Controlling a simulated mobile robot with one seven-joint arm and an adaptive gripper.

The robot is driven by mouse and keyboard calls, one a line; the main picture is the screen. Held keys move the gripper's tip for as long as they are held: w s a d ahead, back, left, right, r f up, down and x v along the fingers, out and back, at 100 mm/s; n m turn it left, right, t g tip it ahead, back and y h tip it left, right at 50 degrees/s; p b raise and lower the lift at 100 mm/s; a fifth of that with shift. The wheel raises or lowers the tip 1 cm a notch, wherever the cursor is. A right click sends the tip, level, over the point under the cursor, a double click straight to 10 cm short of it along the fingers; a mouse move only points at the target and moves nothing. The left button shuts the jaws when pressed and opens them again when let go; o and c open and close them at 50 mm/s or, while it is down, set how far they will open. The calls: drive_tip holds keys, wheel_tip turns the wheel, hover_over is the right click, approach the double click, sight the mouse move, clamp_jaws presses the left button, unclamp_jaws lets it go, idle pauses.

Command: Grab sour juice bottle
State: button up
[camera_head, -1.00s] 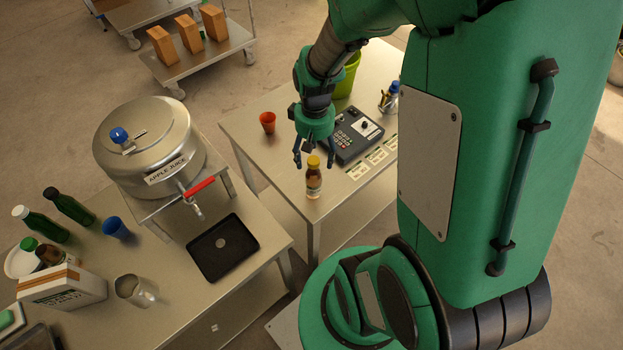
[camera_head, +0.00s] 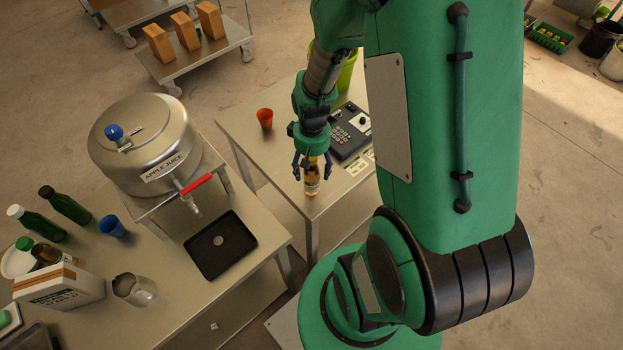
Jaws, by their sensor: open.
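A small brown bottle with a pale label (camera_head: 312,184) stands upright on the metal table at the centre, near its front edge. I take it as the sour juice bottle, but its label is too small to read. My gripper (camera_head: 312,173) points down right at the bottle, with its open fingers on either side of the bottle's upper part. I cannot tell whether the fingers touch the bottle.
An orange-red cup (camera_head: 265,119) and a dark keypad device (camera_head: 350,130) stand farther back on the same table.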

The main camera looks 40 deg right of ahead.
sight(311, 177)
drive_tip(key=shift+f, duration=0.1)
drive_tip(key=shift+f, duration=2.5)
clamp_jaws()
drive_tip(key=shift+w+r, duration=0.1)
drive_tip(key=shift+r, duration=0.05)
drive_tip(key=shift+r, duration=0.85)
drive_tip(key=shift+s+a+r, duration=0.1)
drive_tip(key=shift+s+r, duration=0.05)
drive_tip(key=shift+r, duration=0.3)
drive_tip(key=shift+s+a+r, duration=0.1)
drive_tip(key=shift+r, duration=0.35)
drive_tip(key=s+a, duration=0.3)
drive_tip(key=s, duration=0.4)
drive_tip(key=s+a+r, duration=0.1)
drive_tip(key=s+a, duration=0.2)
drive_tip(key=s, duration=0.4)
drive_tip(key=shift+r, duration=0.15)
